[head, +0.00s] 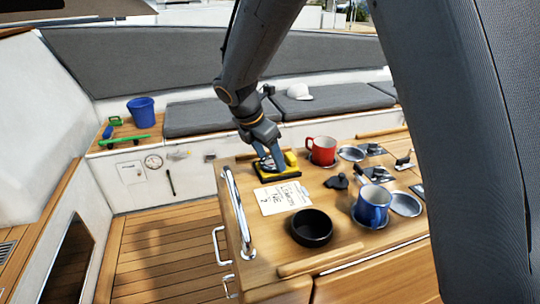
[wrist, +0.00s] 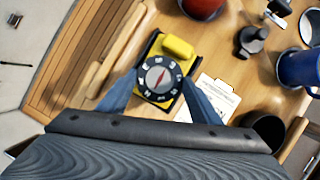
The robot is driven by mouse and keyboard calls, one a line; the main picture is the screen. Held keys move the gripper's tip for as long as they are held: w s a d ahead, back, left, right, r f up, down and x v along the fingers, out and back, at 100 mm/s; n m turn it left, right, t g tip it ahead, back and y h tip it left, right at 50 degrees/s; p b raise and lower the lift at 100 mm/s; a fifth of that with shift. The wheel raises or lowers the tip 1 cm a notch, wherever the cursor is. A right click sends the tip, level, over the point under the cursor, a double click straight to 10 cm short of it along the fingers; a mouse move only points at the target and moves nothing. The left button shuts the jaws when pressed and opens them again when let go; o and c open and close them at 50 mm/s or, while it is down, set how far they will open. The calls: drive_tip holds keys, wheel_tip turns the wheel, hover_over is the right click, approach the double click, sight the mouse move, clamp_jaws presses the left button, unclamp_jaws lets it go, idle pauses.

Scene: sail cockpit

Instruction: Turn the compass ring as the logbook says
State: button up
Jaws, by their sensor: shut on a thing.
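The compass has a yellow and black base (wrist: 178,47) and lies on the wooden table, near its far left corner in the head view (head: 288,179). Its dark ring (wrist: 159,77) carries white marks around a pale dial with a red needle. My gripper (head: 272,163) reaches down onto the compass from above. In the wrist view its two blue fingers (wrist: 159,86) are shut on the ring, one on each side. The logbook page (head: 283,198) lies flat in front of the compass, and its writing is too small to read. It also shows in the wrist view (wrist: 212,98).
A red mug (head: 321,151) stands right of the compass. A black bowl (head: 311,228), a blue mug (head: 372,206) and a small black object (head: 337,182) are nearby. A metal rail (head: 238,213) runs along the table's left edge.

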drive_tip(key=m, duration=0.1)
drive_tip(key=m+g+p, duration=0.1)
drive_tip(key=m, duration=0.2)
drive_tip(key=shift+w+a+m+g+h, duration=0.15)
drive_tip(key=shift+w+m+g+h, duration=0.1)
drive_tip(key=shift+m+g+h, duration=0.15)
drive_tip(key=m+g, duration=0.1)
drive_tip(key=m, duration=0.1)
drive_tip(key=m+g, duration=0.1)
drive_tip(key=m, duration=0.2)
drive_tip(key=shift+w+p, duration=0.2)
drive_tip(key=shift+p, duration=0.15)
idle(0.7)
drive_tip(key=o, duration=1.1)
drive_tip(key=shift+c, duration=0.2)
drive_tip(key=b+v, duration=0.2)
drive_tip(key=v, duration=0.5)
drive_tip(key=shift+r, duration=0.4)
drive_tip(key=shift+a, duration=0.15)
